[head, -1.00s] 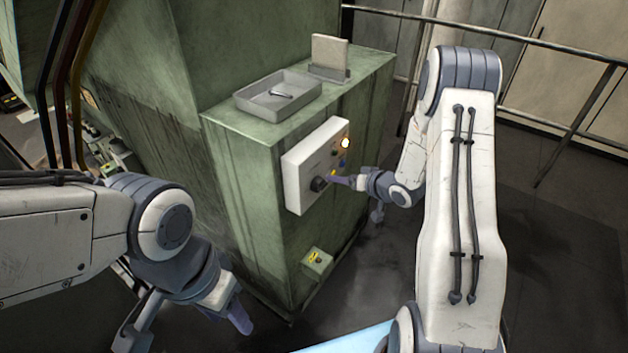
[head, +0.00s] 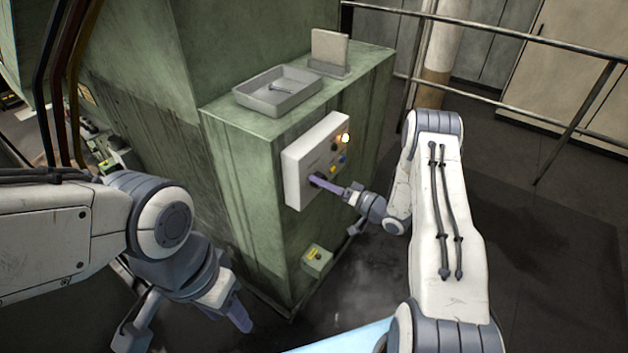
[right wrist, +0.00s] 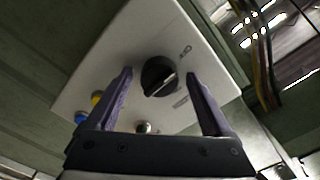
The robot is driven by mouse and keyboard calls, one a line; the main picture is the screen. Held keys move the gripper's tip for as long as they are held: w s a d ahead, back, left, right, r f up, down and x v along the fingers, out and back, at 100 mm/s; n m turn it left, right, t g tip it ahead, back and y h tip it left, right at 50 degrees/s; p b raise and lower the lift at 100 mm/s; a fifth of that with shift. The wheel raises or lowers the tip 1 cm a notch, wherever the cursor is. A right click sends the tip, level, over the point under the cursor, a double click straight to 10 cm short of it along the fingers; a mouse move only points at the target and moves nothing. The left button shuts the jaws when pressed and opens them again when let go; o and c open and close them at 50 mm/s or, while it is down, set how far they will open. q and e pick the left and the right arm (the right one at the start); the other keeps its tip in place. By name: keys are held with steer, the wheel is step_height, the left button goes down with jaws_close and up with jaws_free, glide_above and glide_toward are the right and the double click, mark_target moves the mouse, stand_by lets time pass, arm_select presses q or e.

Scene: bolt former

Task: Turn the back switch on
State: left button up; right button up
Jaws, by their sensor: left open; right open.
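The switch is a black rotary knob (right wrist: 159,76) on a white control box (head: 312,160) fixed to the side of a green cabinet. In the right wrist view the knob has a pale pointer line and lettering beside it. My right gripper (right wrist: 165,95) is open, with one purple finger on each side of the knob. I cannot tell whether the fingers touch it. In the head view the right gripper (head: 322,182) hides most of the knob. My left gripper (head: 240,318) is open and empty, low at the left, away from the box.
The box also carries a lit lamp (head: 345,138) and several coloured buttons. A grey tray (head: 278,92) with a bolt-like part stands on the green cabinet (head: 225,170). A small box with a yellow label (head: 317,258) sits lower down. A metal railing (head: 500,32) runs behind.

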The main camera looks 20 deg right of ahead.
steer(key=shift+d+n+b, duration=0.1)
steer(key=shift+n+b, duration=1.6)
steer(key=shift+n, duration=3.2)
